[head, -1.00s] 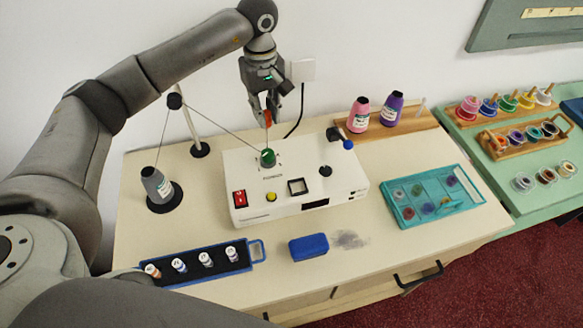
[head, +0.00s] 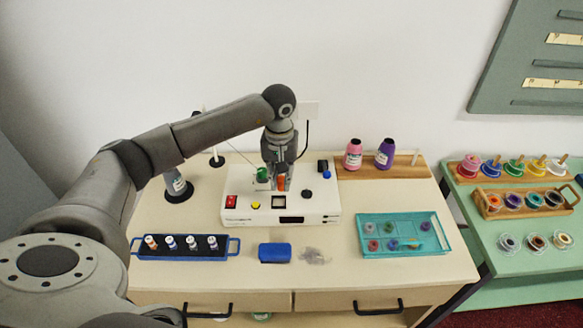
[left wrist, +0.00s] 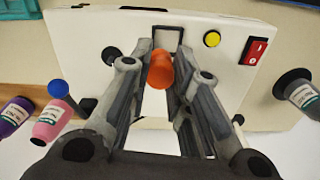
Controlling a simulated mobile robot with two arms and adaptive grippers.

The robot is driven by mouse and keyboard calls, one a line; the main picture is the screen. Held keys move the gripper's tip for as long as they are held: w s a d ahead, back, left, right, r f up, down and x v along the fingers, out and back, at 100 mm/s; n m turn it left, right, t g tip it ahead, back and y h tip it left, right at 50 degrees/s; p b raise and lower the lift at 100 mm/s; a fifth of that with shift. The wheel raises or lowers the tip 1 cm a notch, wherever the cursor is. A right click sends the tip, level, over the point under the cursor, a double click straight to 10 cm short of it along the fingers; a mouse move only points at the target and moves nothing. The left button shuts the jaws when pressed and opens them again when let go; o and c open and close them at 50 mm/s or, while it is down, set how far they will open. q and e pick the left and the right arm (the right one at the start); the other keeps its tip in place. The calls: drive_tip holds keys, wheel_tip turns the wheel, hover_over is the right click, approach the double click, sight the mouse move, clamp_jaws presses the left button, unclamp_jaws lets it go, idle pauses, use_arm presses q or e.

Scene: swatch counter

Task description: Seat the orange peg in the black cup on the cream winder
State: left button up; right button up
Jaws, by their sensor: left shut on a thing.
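The orange peg (head: 281,184) is between the fingers of my left gripper (head: 279,181), which is shut on it above the cream winder (head: 240,214). In the left wrist view the peg (left wrist: 161,70) sticks out between the fingertips, towards the winder's framed square (left wrist: 168,38). The black cup (head: 306,194) is a small dark round on the winder's top, to the right of the peg. It also shows in the left wrist view (left wrist: 111,56), left of the peg. The peg is apart from the cup. My right gripper is out of view.
A green spool (head: 263,174) stands left of the gripper and a blue knob (head: 326,174) right of the cup. In front lie a blue block (head: 275,252), a blue-edged rack (head: 138,245) and a teal tray (head: 440,238). Pink (head: 353,156) and purple (head: 385,155) cones stand behind.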

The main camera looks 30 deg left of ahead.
sight(278, 188)
use_arm(q)
drive_tip(key=shift+s+f, duration=0.1)
drive_tip(key=shift+s, duration=0.1)
drive_tip(key=shift+a+f, duration=0.7)
drive_tip(key=shift+f, duration=0.2)
drive_tip(key=shift+d+f+b, duration=0.3)
drive_tip(key=shift+f+b, duration=0.15)
drive_tip(key=shift+f, duration=0.3)
drive_tip(key=shift+a+f, duration=0.1)
drive_tip(key=shift+f, duration=0.35)
drive_tip(key=shift+f+b, duration=0.25)
drive_tip(key=shift+b, duration=0.15)
drive_tip(key=shift+f+b, duration=0.6)
drive_tip(key=shift+b, duration=0.15)
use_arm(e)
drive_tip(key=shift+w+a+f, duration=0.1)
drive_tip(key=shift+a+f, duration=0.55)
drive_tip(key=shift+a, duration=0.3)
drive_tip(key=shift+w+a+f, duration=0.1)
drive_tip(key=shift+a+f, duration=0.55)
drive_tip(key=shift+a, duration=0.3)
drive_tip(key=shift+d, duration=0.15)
